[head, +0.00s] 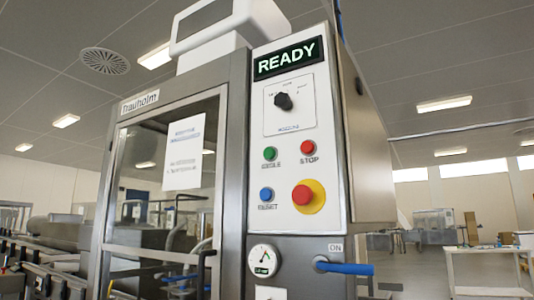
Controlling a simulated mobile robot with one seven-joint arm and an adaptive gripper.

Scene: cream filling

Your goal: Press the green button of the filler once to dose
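The filler's control panel (325,215) is white and faces me at the centre right. The green button (270,154) sits at its left, below the rotary selector (283,101) and above the blue button (266,194). The red stop button (307,147) is to its right. A large red button on a yellow base (307,195) is at the lower right. The display (287,58) at the top reads READY. Nothing covers the green button. My gripper does not show in the head view.
A blue-handled lever (345,268) sticks out below the panel, beside the ON label. A round gauge (263,260) is to its left. A glazed door (165,190) fills the machine's left side. A white table (487,268) stands far right, with open floor before it.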

